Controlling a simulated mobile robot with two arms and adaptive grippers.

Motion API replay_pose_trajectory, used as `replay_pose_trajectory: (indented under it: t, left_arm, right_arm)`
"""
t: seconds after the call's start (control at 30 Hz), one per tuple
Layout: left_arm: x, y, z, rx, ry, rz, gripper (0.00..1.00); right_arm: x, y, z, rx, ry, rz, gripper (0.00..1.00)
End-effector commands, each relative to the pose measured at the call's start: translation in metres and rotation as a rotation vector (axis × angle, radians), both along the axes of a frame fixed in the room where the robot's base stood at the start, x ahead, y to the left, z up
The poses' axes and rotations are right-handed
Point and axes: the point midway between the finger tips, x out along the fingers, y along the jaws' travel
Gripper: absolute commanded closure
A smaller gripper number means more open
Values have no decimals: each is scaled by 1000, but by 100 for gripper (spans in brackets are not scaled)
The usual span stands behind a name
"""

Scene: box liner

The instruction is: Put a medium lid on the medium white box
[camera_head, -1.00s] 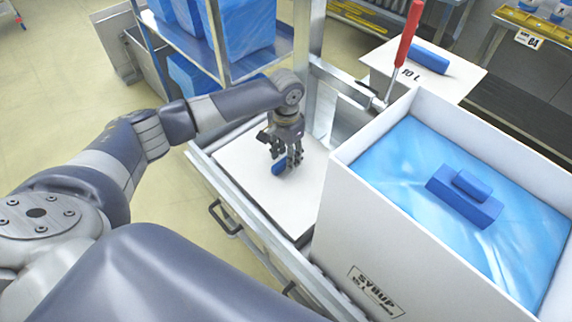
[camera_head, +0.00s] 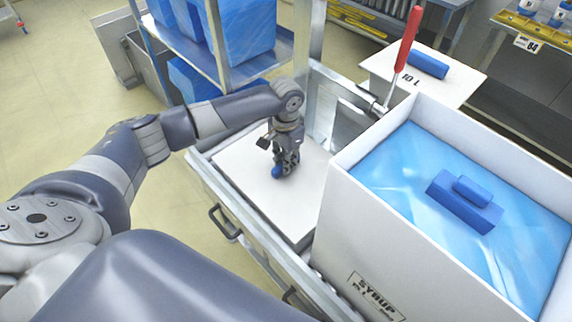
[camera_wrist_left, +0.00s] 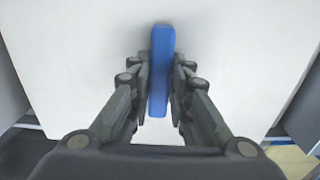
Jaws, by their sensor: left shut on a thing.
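A flat white lid (camera_head: 238,160) with a blue bar handle (camera_head: 277,172) lies in a metal-framed drawer left of the box. My left gripper (camera_head: 284,168) points down and is shut on that handle. In the left wrist view the fingers (camera_wrist_left: 159,95) sit on both sides of the long blue handle (camera_wrist_left: 161,60), over the white lid (camera_wrist_left: 230,50). The lid appears to rest flat. The large white box (camera_head: 345,220), marked "SYRUP", stands open at right, with a blue liner (camera_head: 390,160) inside. My right gripper is not in view.
A blue stepped block (camera_head: 462,205) sits on the liner. Another white lid (camera_head: 462,82), marked "10 L", with a blue handle, lies behind the box. A red-handled lever (camera_head: 405,45) and a metal post (camera_head: 308,40) rise near the drawer. A rack with blue bags (camera_head: 240,30) stands behind.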

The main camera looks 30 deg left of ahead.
Motion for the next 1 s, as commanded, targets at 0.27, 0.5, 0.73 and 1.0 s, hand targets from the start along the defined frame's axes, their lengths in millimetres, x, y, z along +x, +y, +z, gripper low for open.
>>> replay_pose_trajectory:
  t: [0.27, 0.5, 0.73, 1.0]
  left_arm:
    - [2, -1, 55, -3, -8, -1, 100]
    - [-3, 2, 91, -2, -3, 0, 100]
    - [-25, 9, 102, -1, 0, 0, 100]
    - [-51, 18, 105, 0, 0, 0, 100]
  right_arm:
    - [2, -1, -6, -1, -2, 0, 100]
    - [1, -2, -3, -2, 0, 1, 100]
    - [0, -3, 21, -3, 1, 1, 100]
    - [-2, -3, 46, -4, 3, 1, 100]
